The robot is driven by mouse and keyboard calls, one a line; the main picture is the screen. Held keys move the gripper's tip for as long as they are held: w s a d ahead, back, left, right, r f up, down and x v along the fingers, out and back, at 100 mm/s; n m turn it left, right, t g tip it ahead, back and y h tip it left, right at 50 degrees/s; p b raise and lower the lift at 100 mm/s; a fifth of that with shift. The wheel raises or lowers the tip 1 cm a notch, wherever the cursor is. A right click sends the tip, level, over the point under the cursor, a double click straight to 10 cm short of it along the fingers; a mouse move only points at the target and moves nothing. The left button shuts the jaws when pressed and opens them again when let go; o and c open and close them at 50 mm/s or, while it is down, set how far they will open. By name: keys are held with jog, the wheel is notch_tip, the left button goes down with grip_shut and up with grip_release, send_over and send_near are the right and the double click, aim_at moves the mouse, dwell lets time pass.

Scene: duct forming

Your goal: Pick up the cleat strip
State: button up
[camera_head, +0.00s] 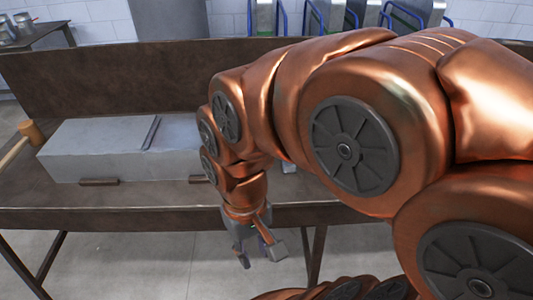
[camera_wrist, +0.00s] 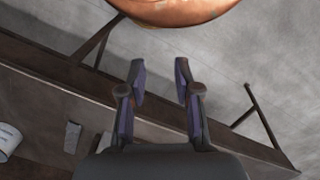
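A thin dark strip (camera_head: 151,133) lies across the top of a long grey sheet-metal duct (camera_head: 85,145) on the brown bench. In the wrist view a small flat grey piece (camera_wrist: 72,137) lies on the bench near its edge. I cannot tell for certain which of these is the cleat strip. My gripper (camera_head: 260,254) hangs in front of the bench's front edge, pointing down, apart from both. In the wrist view my gripper (camera_wrist: 159,75) has its two fingers spread with nothing between them. My arm hides the duct's right end and the bench behind it.
The bench (camera_head: 105,220) has a tall back panel (camera_head: 80,80). Two small brown blocks (camera_head: 99,181) lie against the duct's front side. A wooden mallet (camera_head: 30,132) lies at the left. A white round object (camera_wrist: 8,140) is at the wrist view's left edge. Floor before the bench is clear.

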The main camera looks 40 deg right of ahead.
jog(key=w+d+f+m+t+y+b, duration=0.1)
jog(key=w+d+m+b, duration=0.2)
jog(key=w+d+m, duration=0.4)
jog(key=w+d+f+m+t+y+b, duration=0.1)
jog(key=w+d+f+m+y+b, duration=0.2)
jog(key=w+m, duration=0.45)
jog(key=w+d+f+m+t+b, duration=0.1)
jog(key=w+d+f+m, duration=0.1)
jog(key=d, duration=0.5)
jog(key=w+d+f+m+b, duration=0.1)
jog(key=d+m, duration=0.3)
jog(key=d, duration=0.4)
jog(key=w+d+f+m+t+b, duration=0.1)
jog(key=w+d+f+m+b, duration=0.1)
jog(key=d, duration=0.6)
jog(key=shift+w+d+f+m+t+h+b, duration=0.1)
jog(key=shift+w+f+m+t+h+b, duration=0.25)
jog(key=shift+f+m+b, duration=0.35)
jog(key=shift+w+d+x, duration=0.15)
jog(key=shift+x, duration=1.15)
jog(key=shift+w+d+x, duration=0.1)
jog(key=shift+d+x, duration=0.05)
jog(key=shift+x, duration=1.2)
jog(key=shift+c, duration=0.4)
grip_shut()
